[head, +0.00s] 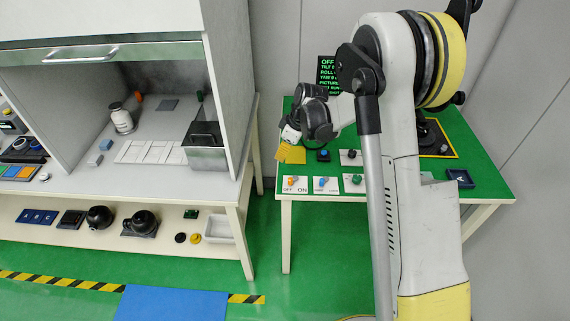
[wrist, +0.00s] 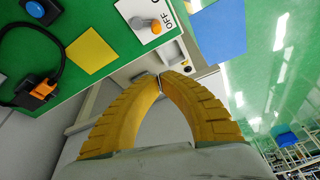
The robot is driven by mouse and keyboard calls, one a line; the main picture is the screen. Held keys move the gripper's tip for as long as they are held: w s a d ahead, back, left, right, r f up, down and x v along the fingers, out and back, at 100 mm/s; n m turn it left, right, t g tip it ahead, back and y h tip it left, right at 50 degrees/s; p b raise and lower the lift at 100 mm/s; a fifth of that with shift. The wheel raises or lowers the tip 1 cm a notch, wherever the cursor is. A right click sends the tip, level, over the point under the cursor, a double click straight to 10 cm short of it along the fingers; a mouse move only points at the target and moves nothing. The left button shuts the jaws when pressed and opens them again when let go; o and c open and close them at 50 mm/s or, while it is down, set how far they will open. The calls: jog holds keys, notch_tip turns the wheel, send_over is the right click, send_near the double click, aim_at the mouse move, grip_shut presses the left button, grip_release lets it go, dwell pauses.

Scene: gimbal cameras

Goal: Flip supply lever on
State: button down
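An orange-knobbed lever (head: 292,181) stands on a white plate marked OFF and ON at the front left of the green table. No supply label is readable. In the wrist view the orange knob (wrist: 156,27) leans toward the OFF mark. A blue lever (head: 322,182) and a green lever (head: 357,179) are to its right in the head view. My gripper (head: 290,141) is above the table's left edge, behind the orange lever and apart from it. In the wrist view its yellow fingers (wrist: 160,78) meet at the tips with nothing between them.
A blue button (head: 323,155), a yellow square (wrist: 91,50) and a dark tray (head: 460,178) are on the green table (head: 484,185). A display with green text (head: 327,68) stands behind. A white workbench (head: 215,190) is on the left, with an open floor gap between.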

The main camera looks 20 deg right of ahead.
jog(key=shift+f, duration=0.15)
notch_tip(320, 180, down, 9)
jog(key=b, duration=0.4)
jog(key=shift+s+d+f, duration=0.1)
jog(key=shift+d, duration=0.1)
jog(key=shift+s, duration=0.1)
dwell(0.3)
